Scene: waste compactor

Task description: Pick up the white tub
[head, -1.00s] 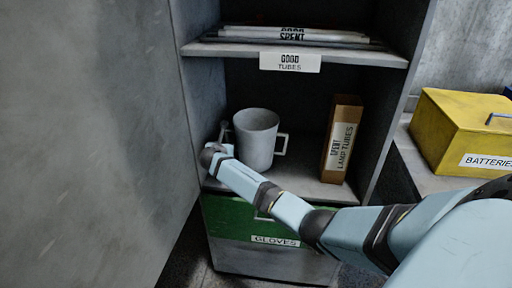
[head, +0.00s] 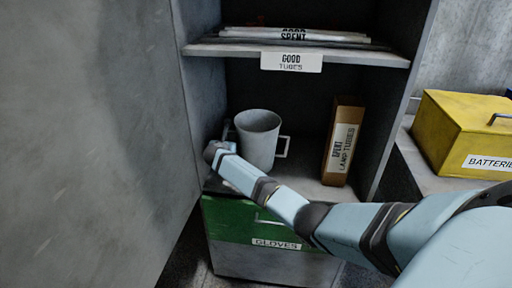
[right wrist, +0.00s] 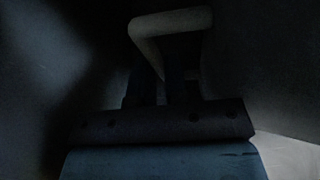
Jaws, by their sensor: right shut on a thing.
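The white tub (head: 258,140) stands upright on the lower shelf of the grey cabinet, at its left side. It is open at the top and has a handle on each side. My right arm reaches in from the right, and its wrist is at the tub's left side. The right gripper is mostly hidden behind my wrist in the head view. In the dark right wrist view, the fingers of my right gripper (right wrist: 162,88) are shut on the tub's handle (right wrist: 170,22). My left gripper is not in view.
A brown lamp-tube box (head: 341,142) stands right of the tub, with a gap between. The shelf labelled good tubes (head: 205,50) is above. A green gloves bin (head: 225,222) is below. A grey panel (head: 90,140) closes off the left. A yellow batteries box (head: 465,125) sits at right.

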